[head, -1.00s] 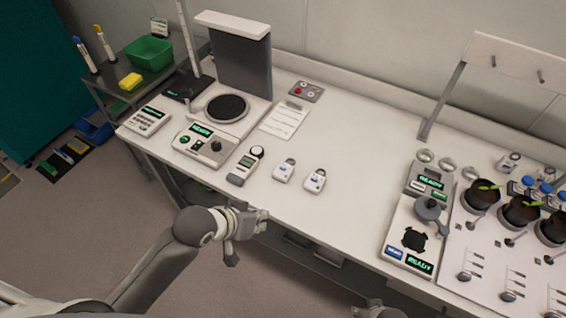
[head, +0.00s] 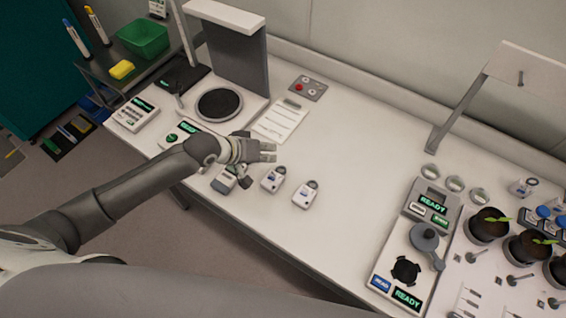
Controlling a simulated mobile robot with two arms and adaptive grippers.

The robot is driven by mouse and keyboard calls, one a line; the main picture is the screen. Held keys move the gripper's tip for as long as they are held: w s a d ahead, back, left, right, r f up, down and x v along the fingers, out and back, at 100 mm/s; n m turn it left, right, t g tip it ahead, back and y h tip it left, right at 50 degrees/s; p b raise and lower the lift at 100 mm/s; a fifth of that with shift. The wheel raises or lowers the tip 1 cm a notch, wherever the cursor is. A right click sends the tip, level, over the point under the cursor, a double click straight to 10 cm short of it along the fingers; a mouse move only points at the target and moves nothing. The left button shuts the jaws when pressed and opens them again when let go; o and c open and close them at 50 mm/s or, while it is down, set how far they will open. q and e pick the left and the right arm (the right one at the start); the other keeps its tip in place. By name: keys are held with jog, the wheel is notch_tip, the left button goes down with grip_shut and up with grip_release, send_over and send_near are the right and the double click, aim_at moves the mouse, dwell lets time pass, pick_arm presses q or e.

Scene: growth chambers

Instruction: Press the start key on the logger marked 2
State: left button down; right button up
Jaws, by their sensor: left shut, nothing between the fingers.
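Two small white loggers lie side by side on the white bench in the head view, a left one (head: 273,179) and a right one (head: 306,194). Each has a small blue mark and a grey loop at its top. Their numbers are too small to read, so I cannot tell which is marked 2. My left gripper (head: 268,151) is shut and empty. It appears just above and behind the left logger in the picture, seemingly over the bench; its height is unclear. My right gripper is not in view.
A handheld meter (head: 226,181) is partly hidden under my left gripper. A balance-like device with a dark round plate (head: 219,104) stands behind. A paper sheet (head: 281,120) and a red-button box (head: 307,88) lie farther back. A READY station (head: 388,264) stands right; the middle bench is clear.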

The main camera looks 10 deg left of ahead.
pick_arm(q)
jog(key=w, duration=0.1)
jog(key=b, duration=0.6)
send_over(269, 176)
notch_tip(269, 176, down, 7)
jog(key=shift+w+f, duration=0.1)
jog(key=shift+f, duration=0.05)
jog(key=shift+f+b, duration=0.35)
jog(key=shift+f, duration=0.15)
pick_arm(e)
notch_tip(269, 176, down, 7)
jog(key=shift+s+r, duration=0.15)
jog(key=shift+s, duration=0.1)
pick_arm(q)
jog(key=shift+f, duration=0.15)
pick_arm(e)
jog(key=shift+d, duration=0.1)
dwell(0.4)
pick_arm(q)
jog(key=shift+f, duration=0.3)
